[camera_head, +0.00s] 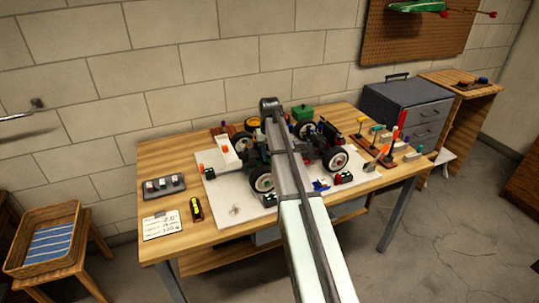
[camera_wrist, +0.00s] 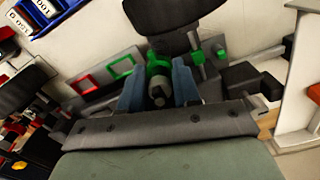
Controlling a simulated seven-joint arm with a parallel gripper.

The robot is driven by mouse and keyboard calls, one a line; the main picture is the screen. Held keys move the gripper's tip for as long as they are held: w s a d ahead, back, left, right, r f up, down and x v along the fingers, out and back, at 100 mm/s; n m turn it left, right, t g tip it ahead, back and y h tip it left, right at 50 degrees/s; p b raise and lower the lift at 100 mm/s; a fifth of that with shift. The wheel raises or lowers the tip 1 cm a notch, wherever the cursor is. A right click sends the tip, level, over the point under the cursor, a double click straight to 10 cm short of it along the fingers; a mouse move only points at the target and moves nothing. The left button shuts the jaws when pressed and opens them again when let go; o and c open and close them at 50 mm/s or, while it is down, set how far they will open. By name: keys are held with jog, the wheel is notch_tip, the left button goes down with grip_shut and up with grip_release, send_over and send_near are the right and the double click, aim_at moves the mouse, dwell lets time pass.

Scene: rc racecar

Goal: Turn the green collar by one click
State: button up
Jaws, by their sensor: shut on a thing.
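In the wrist view my gripper (camera_wrist: 158,82) has its two blue-grey fingers on either side of a green collar (camera_wrist: 157,64) on a dark shaft. The gripper is shut on the collar. The fingers hide part of its sides. Another green part (camera_wrist: 197,57) sits just to the right on a similar thin rod. In the head view the race car (camera_head: 262,182) stands on a white mat (camera_head: 228,203) on the workbench. My arm reaches over the car's middle and hides the collar and the fingertips there.
Close to the fingers in the wrist view are a red frame (camera_wrist: 83,85), a green frame (camera_wrist: 120,68) and a dark wheel (camera_wrist: 168,14). The bench's front left is mostly clear.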

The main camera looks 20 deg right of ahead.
jog(key=n, duration=0.4)
jog(key=shift+n, duration=0.4)
jog(key=o, duration=1.1)
jog(key=shift+c, duration=0.2)
notch_tip(320, 180, up, 14)
jog(key=shift+f, duration=0.1)
